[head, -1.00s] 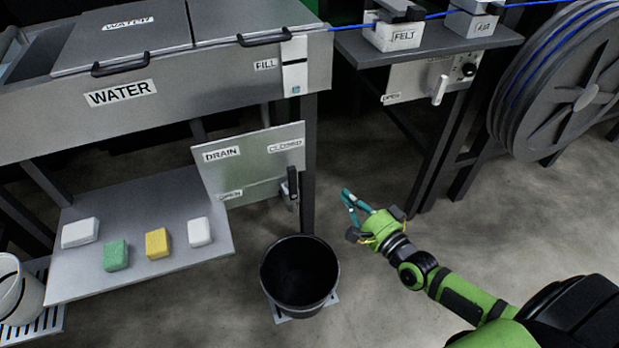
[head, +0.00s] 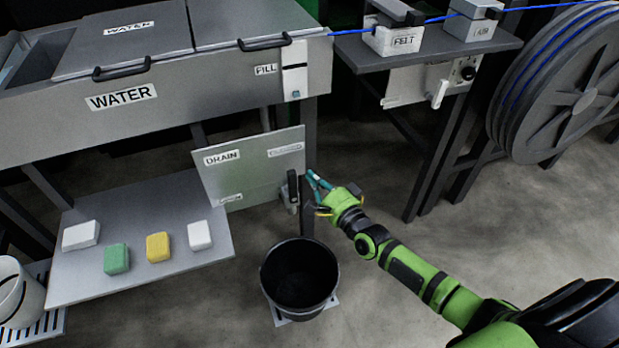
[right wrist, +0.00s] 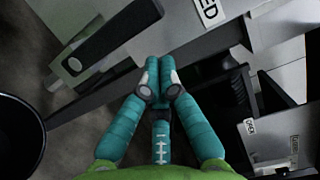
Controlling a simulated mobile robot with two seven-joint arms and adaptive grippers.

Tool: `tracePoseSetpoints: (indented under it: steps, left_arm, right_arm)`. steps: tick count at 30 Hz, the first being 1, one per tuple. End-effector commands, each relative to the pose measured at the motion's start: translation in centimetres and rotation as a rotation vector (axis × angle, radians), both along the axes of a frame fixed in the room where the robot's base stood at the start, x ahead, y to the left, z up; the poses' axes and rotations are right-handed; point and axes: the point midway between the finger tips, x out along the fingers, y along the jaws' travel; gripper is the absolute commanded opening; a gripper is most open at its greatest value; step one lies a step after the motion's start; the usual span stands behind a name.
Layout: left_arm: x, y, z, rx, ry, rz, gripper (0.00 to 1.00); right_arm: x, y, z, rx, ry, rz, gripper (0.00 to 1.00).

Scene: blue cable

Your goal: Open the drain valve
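The drain valve (head: 292,188) has a black lever standing upright at the right edge of the DRAIN panel (head: 240,178), below its CLOSED label. In the right wrist view the black lever (right wrist: 118,33) and its metal body lie at the upper left. My right gripper (head: 314,182) is just right of the lever in the head view. In the right wrist view its teal fingers (right wrist: 159,68) come together at the tips with nothing visible between them. The lever lies beside the fingers, apart from them in that view. My left gripper is not in view.
A black bucket (head: 300,275) stands on a floor grate below the valve. A table leg (head: 307,215) rises close behind the gripper. A shelf (head: 150,262) with several sponges or blocks is at left. A cable reel (head: 555,85) stands at right; the floor between is clear.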

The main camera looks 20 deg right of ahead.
Motion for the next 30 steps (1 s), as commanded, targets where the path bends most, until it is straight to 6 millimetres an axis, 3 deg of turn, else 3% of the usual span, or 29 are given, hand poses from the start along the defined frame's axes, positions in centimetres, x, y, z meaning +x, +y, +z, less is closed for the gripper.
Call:
tracePoseSetpoints:
  steps: [6, 30]
  left_arm:
    - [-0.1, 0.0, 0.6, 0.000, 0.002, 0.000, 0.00]
    - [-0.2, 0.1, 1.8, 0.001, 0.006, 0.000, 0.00]
  right_arm:
    - [0.1, 1.3, 0.2, -0.002, -0.002, -0.002, 0.00]
    - [-0.2, 1.9, 0.4, -0.073, 0.002, -0.002, 0.00]
